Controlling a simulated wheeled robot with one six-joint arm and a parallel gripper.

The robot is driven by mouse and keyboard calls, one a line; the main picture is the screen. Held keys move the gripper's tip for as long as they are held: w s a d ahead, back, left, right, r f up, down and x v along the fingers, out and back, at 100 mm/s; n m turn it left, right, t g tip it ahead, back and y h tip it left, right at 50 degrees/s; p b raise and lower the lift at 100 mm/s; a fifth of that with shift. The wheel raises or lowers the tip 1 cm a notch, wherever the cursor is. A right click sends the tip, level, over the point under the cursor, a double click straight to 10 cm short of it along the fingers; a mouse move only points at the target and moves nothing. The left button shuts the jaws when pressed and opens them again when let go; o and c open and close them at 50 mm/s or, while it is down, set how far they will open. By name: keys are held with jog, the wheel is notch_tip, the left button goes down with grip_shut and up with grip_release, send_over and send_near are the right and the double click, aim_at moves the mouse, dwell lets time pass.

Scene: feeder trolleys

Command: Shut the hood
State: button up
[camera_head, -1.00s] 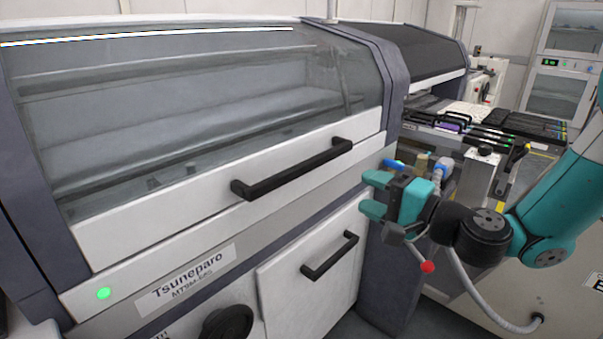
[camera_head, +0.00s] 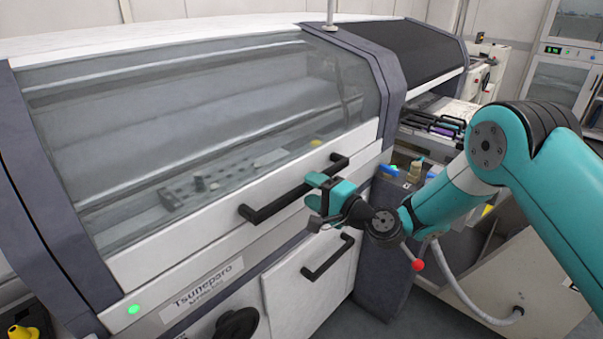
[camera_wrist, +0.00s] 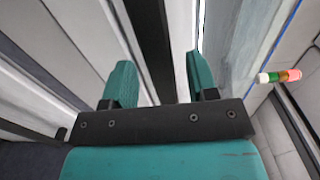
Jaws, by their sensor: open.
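The hood (camera_head: 195,235) is a clear panel with a white lower frame on the front of the grey and white machine. Its frame lies along the machine's white front strip, with no clear gap visible. A long black handle (camera_head: 275,208) is fixed across the frame. My teal gripper (camera_head: 315,200) is open at the handle's right part. In the wrist view the black handle bar (camera_wrist: 148,40) runs between the two open fingers (camera_wrist: 160,78); I cannot tell whether they touch it. My gripper hides part of the handle in the head view.
A lower white door with its own black handle (camera_head: 327,257) is just below my gripper. A green lamp (camera_head: 134,309) glows on the front strip. A second machine with a dark hood (camera_head: 405,55) stands behind. A striped red, green and white piece (camera_wrist: 279,76) shows in the wrist view.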

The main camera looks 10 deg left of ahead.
jog(key=shift+p+x, duration=0.4)
jog(key=shift+x, duration=1.6)
grip_shut()
jog(key=shift+r, duration=0.1)
